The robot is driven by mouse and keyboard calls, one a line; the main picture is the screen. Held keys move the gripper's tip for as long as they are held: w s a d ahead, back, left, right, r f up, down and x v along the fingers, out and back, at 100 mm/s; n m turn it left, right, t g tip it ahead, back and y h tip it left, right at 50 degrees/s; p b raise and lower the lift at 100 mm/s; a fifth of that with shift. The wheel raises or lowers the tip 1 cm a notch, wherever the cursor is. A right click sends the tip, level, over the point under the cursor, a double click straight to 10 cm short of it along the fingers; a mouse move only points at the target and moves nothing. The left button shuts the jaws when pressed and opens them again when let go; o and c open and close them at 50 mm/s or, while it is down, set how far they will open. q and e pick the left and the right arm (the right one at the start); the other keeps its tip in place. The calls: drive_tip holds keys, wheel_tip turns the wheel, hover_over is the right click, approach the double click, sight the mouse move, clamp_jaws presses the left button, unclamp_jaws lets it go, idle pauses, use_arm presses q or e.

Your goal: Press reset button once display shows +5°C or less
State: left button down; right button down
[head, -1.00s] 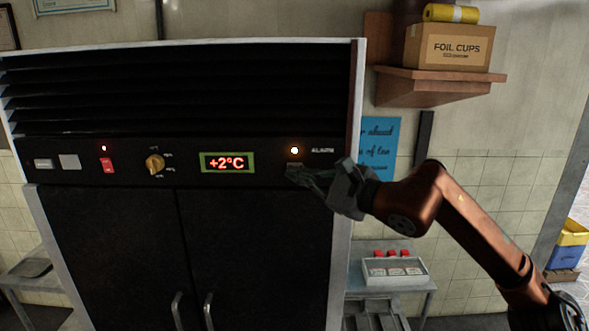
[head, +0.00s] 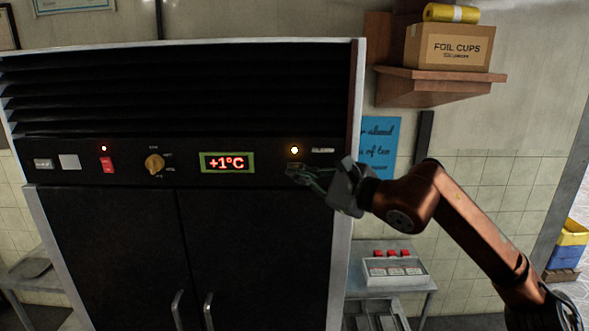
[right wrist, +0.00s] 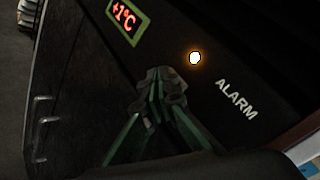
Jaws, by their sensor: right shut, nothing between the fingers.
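The display (head: 227,162) on the dark control panel reads +1°C in red inside a green frame. It also shows in the right wrist view (right wrist: 124,16). To its right the alarm lamp (head: 294,150) glows orange-white, beside the word ALARM; the lit lamp also shows in the right wrist view (right wrist: 195,58). My right gripper (head: 294,171) is shut and empty, its fingertips at the panel just below the lamp. In the right wrist view the fingertips (right wrist: 160,78) cover the spot below the lamp, so any button there is hidden. I cannot tell whether they touch. My left gripper is not in view.
Two dark doors with handles (head: 208,311) are below. A shelf (head: 440,78) and a small side table (head: 433,287) are on the right.

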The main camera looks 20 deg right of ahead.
drive_tip(key=shift+w+d, duration=0.1)
drive_tip(key=shift+w, duration=0.25)
idle(0.7)
idle(0.4)
drive_tip(key=shift+s+a+b, duration=0.2)
drive_tip(key=shift+s+b, duration=0.3)
drive_tip(key=shift+s, duration=0.25)
drive_tip(key=shift+s, duration=0.1)
drive_tip(key=s+b, duration=0.1)
drive_tip(key=s, duration=0.1)
drive_tip(key=s+a+b, duration=0.1)
drive_tip(key=s, duration=0.1)
drive_tip(key=shift+s+a, duration=0.2)
drive_tip(key=shift+s, duration=0.1)
idle(0.3)
